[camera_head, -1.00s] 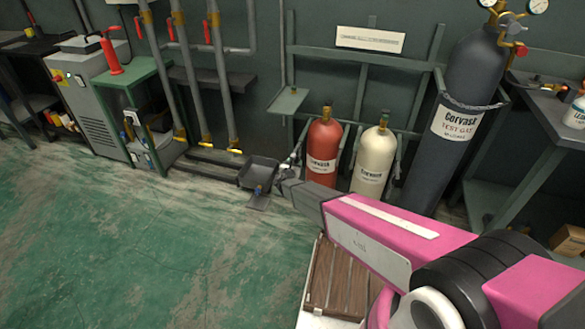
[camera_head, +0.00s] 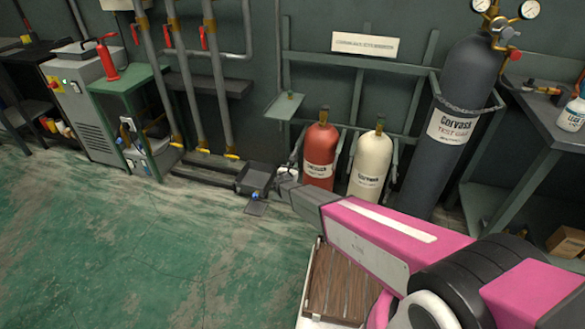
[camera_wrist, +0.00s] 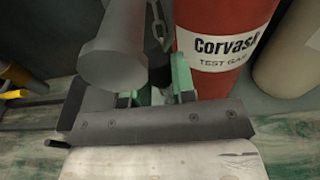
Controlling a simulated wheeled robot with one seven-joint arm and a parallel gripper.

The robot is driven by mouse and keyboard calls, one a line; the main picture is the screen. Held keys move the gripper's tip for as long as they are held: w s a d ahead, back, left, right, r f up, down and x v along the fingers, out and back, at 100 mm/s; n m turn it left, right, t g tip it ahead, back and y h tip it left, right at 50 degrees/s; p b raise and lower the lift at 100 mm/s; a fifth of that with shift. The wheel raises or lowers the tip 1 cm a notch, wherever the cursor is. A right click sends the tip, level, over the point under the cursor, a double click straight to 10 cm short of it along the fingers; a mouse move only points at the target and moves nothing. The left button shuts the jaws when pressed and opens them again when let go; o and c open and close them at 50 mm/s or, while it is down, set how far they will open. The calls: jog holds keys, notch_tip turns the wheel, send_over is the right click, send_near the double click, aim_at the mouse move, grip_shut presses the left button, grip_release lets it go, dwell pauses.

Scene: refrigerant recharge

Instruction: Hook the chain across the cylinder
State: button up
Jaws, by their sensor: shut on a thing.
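A red cylinder (camera_head: 320,158) labelled Corvask stands upright against the wall rack; it also shows in the wrist view (camera_wrist: 222,85). My gripper (camera_wrist: 157,88) is low and just left of it, apart from the label side. Its green fingers are shut on a dark piece, apparently the end of the chain. The chain (camera_wrist: 158,28) hangs down into the wrist view from the top, in front of the red cylinder's left edge. Whether the chain touches the cylinder cannot be told.
A cream cylinder (camera_head: 370,165) stands right of the red one. A tall grey cylinder (camera_head: 450,110) further right has a chain across it. A small dark tray (camera_head: 256,178) and pipes (camera_head: 215,90) are at left. The green floor (camera_head: 130,240) is clear.

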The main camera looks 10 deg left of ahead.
jog(key=shift+r, duration=0.2)
jog(key=shift+r, duration=0.95)
jog(key=shift+s, duration=0.15)
jog(key=s, duration=0.8)
jog(key=shift+s+a, duration=0.35)
dwell(0.7)
jog(key=d, duration=0.7)
jog(key=shift+s, duration=0.35)
dwell(0.3)
jog(key=d, duration=0.7)
jog(key=shift+s, duration=0.3)
dwell(0.4)
